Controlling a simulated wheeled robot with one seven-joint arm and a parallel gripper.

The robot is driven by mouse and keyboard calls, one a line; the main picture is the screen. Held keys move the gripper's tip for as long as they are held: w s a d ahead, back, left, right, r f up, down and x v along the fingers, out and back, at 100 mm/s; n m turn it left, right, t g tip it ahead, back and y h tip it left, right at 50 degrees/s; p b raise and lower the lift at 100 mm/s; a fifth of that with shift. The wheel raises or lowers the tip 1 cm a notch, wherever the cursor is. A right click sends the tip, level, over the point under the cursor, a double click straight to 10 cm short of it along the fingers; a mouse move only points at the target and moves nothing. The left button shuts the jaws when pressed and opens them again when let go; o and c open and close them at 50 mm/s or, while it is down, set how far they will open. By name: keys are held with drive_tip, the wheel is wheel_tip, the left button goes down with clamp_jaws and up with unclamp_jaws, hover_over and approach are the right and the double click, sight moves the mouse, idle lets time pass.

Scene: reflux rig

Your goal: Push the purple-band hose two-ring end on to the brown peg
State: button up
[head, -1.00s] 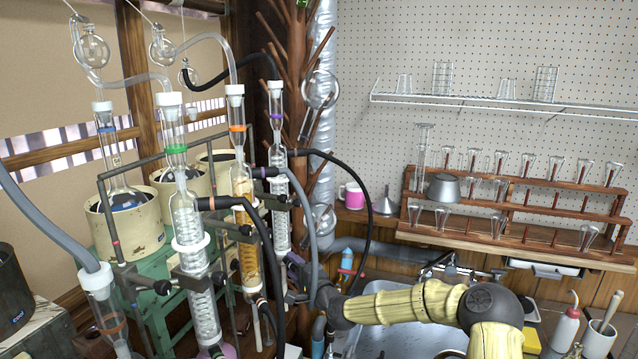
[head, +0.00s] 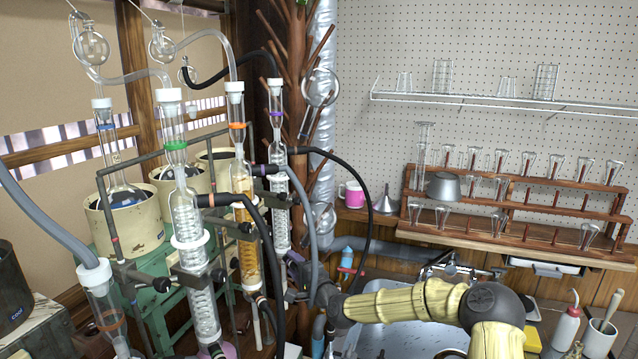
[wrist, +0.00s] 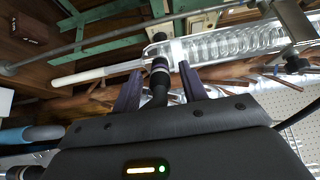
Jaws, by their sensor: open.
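The purple-band condenser (head: 281,215) stands upright, clamped, with a coil inside. A grey hose (head: 308,215) and a thin black hose (head: 360,180) run down beside it towards my gripper. My gripper (wrist: 160,88) is open in the wrist view, one finger on each side of a black hose end (wrist: 159,80) with pale rings. That end is close to a coiled glass condenser (wrist: 225,45); whether it is seated on anything I cannot tell. In the head view my gripper (head: 322,296) is small, dark and partly hidden by the rig. I cannot make out the brown peg with certainty.
Orange-band (head: 243,220) and green-band (head: 188,215) condensers with clamps and hoses stand left of my gripper. A brown branched rack (head: 297,70) rises behind. A sink (head: 400,335) lies below my arm. Open air lies right, before the wooden glassware rack (head: 520,205).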

sight(296, 268)
clamp_jaws()
drive_tip(key=shift+v, duration=3)
